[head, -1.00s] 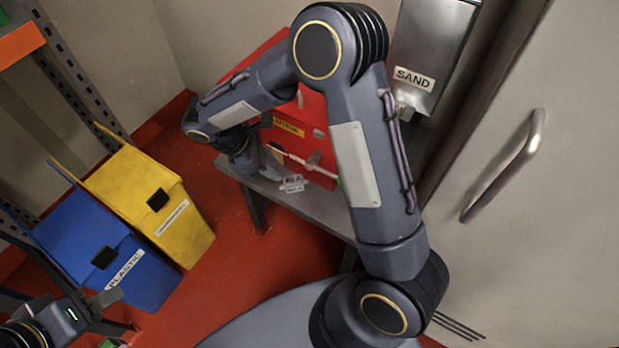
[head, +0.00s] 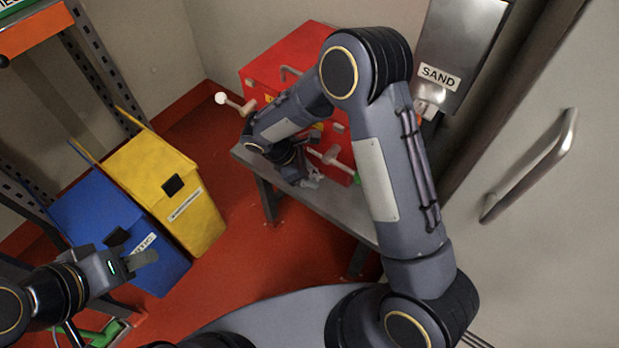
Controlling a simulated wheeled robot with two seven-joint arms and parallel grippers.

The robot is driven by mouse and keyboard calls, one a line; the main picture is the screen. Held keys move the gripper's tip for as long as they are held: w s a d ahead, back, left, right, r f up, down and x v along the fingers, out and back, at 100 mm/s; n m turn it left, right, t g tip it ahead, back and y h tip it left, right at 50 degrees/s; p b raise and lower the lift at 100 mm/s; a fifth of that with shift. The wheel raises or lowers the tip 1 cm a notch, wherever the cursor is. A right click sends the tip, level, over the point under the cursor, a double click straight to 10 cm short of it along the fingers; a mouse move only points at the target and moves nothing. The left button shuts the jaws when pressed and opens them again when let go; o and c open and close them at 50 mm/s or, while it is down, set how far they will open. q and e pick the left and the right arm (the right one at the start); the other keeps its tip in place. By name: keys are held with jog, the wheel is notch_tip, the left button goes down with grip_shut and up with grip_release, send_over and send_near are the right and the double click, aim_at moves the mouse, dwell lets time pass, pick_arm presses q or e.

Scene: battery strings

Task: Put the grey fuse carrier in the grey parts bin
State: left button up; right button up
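No grey parts bin is recognisable in the head view. A small pale grey piece (head: 314,181) lies on or just above the grey bench (head: 345,214), right at my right gripper (head: 305,180); I cannot tell whether it is the grey fuse carrier or part of the gripper. My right gripper is low over the bench in front of the red cabinet, mostly hidden by its own wrist, so its opening does not show. My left gripper (head: 146,258) is raised in front of the blue bin, seen edge-on, with nothing visible in it.
The red cabinet (head: 285,62) has levers sticking out, one with a white knob. A blue bin (head: 97,208) and a yellow bin (head: 146,168) stand on the red floor at left. A SAND dispenser (head: 455,50) and door handle (head: 535,165) are at right.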

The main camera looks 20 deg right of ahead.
grip_shut()
jog(key=shift+r, duration=0.1)
